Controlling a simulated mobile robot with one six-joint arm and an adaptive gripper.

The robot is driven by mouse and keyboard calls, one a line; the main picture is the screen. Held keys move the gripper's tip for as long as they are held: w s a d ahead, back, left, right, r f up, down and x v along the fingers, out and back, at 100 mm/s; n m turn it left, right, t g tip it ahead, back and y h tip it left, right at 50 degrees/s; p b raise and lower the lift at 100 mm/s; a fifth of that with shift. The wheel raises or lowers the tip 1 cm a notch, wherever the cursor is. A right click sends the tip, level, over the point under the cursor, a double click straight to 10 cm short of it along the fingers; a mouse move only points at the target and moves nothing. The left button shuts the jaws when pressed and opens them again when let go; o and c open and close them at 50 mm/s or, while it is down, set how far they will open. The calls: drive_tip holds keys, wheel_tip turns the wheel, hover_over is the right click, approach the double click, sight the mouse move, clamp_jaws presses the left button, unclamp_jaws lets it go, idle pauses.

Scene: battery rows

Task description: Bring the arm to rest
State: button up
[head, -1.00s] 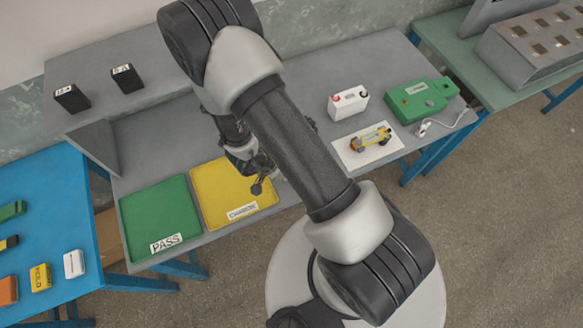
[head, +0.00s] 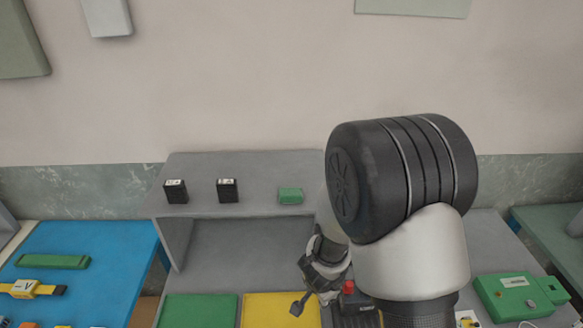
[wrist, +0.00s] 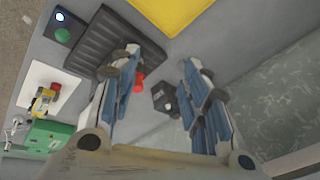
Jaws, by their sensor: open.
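My gripper (head: 312,283) hangs in front of the grey shelf unit, by the right part of the yellow tray (head: 281,311) in the head view. My arm's big black joint and pale link fill the right middle of the head view and hide part of the shelf and bench. I cannot tell from the frames whether the arm touches anything.
Two black batteries (head: 175,191) (head: 227,190) and a green battery (head: 290,196) stand on the grey shelf (head: 258,207). A green tray (head: 198,312) lies left of the yellow one. A green tester (head: 518,296) is at right. A blue table (head: 85,245) with batteries is at left.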

drive_tip(key=s+a+r+n+t+y+b, duration=0.1)
drive_tip(key=s+a+r+n+y+b, duration=0.15)
drive_tip(key=r, duration=0.45)
drive_tip(key=s+a+r+n+y+b, duration=0.1)
drive_tip(key=s+r+n+y+b, duration=0.2)
drive_tip(key=r, duration=0.4)
drive_tip(key=s+d+r+n+h+b, duration=0.1)
drive_tip(key=s+d+n+h+b, duration=0.1)
drive_tip(key=s+d, duration=0.3)
drive_tip(key=s+d+r+n+h+b, duration=0.1)
drive_tip(key=s+d+n+h+b, duration=0.1)
drive_tip(key=s, duration=0.8)
drive_tip(key=d+n+b, duration=0.1)
drive_tip(key=d+n, duration=0.1)
drive_tip(key=shift+s+d+r+h, duration=0.2)
drive_tip(key=shift+s+d+h, duration=0.15)
